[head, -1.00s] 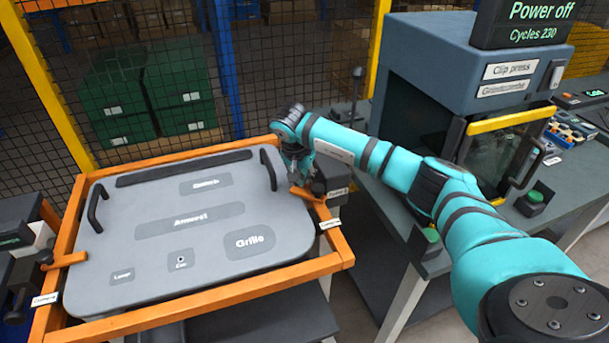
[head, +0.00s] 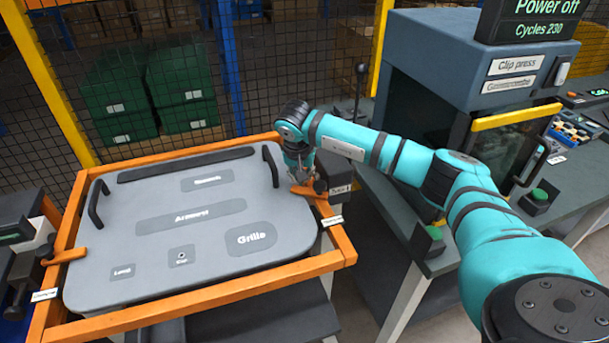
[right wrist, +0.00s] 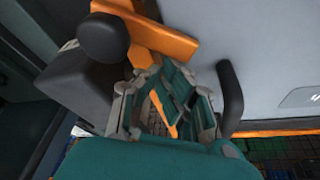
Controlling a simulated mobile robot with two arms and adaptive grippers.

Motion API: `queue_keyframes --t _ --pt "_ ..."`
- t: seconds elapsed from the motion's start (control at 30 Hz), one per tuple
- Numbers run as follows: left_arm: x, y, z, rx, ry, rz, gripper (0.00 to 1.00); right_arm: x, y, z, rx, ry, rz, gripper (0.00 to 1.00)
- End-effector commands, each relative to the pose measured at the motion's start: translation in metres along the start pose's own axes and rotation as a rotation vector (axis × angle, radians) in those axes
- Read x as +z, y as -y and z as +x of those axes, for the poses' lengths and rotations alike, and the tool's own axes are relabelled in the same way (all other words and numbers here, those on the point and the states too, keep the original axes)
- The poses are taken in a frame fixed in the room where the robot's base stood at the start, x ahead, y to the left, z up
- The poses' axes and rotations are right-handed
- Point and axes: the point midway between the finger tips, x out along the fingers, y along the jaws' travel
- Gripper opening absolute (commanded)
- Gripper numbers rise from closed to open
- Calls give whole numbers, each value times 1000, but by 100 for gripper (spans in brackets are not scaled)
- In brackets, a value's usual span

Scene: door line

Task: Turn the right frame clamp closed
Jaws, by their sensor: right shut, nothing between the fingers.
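The right frame clamp (head: 307,191) has an orange lever and sits on the right side of the orange frame. Its lever points inward, over the edge of the grey panel (head: 130,262). In the right wrist view the orange lever (right wrist: 160,38) crosses the top beside a round black knob (right wrist: 103,38). My right gripper (head: 298,177) points down just above the lever. In the right wrist view its fingers (right wrist: 168,90) are shut and empty close to the lever; whether they touch it I cannot tell. My left gripper is not in view.
The orange frame (head: 215,299) holds the panel, which has black handles. Another orange clamp lever (head: 65,257) is at the left side. The clip press (head: 455,75) stands on a bench to the right. A mesh fence (head: 285,65) runs behind.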

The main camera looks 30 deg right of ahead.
Motion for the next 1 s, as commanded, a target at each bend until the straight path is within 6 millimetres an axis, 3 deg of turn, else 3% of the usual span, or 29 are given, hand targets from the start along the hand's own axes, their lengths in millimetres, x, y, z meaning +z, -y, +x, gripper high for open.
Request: queue_keyframes --t 0.57,1.0 --pt "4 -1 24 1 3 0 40 24 9 -6 -143 -1 -414 0" --pt "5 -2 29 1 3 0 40 31 10 -11 -146 0 -419 0"
